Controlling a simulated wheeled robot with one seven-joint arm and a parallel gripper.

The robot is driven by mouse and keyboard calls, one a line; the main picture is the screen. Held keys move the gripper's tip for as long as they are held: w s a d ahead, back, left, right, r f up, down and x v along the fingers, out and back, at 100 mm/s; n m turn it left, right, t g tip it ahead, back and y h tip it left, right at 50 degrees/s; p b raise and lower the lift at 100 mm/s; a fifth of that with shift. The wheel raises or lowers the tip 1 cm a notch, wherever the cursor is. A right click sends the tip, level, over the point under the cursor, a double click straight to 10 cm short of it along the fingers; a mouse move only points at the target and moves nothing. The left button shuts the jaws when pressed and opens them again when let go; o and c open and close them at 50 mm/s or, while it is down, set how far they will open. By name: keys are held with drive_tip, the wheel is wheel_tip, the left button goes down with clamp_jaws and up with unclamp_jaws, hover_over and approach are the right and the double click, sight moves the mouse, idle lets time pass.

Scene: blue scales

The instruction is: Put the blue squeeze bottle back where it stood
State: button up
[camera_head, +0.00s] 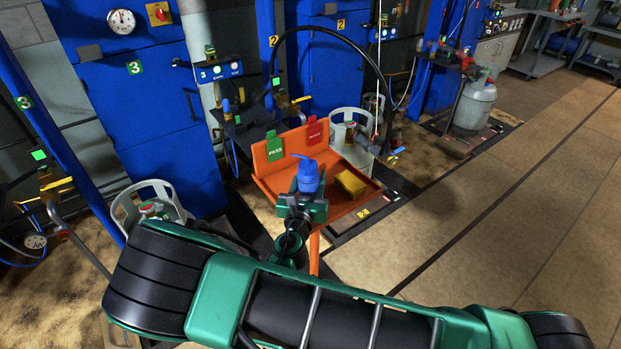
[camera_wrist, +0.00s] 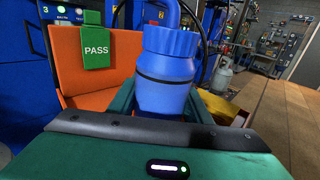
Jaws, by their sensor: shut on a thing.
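The blue squeeze bottle (camera_head: 308,177) is upright between the fingers of my gripper (camera_head: 303,200), in front of the orange tray stand (camera_head: 342,222). In the wrist view the bottle (camera_wrist: 168,72) fills the middle, with its ribbed cap and bent spout at the top. The green fingers of my gripper (camera_wrist: 168,112) are shut on its lower body. The bottle's base is hidden, so I cannot tell whether it touches the tray.
A yellow block (camera_head: 350,183) lies on the tray right of the bottle. A green PASS tag (camera_head: 275,148) and a red tag (camera_head: 314,132) hang on the tray's back panel. Gas cylinders (camera_head: 349,137) stand behind and at left. Open floor (camera_head: 480,220) lies to the right.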

sight(306, 193)
drive_tip(key=shift+f, duration=0.1)
drive_tip(key=o, duration=1.3)
drive_tip(key=s, duration=0.3)
drive_tip(key=s+a, duration=0.1)
drive_tip(key=s, duration=0.3)
drive_tip(key=s+a, duration=0.1)
drive_tip(key=s, duration=0.3)
drive_tip(key=shift+a, duration=0.15)
drive_tip(key=shift+s, duration=0.45)
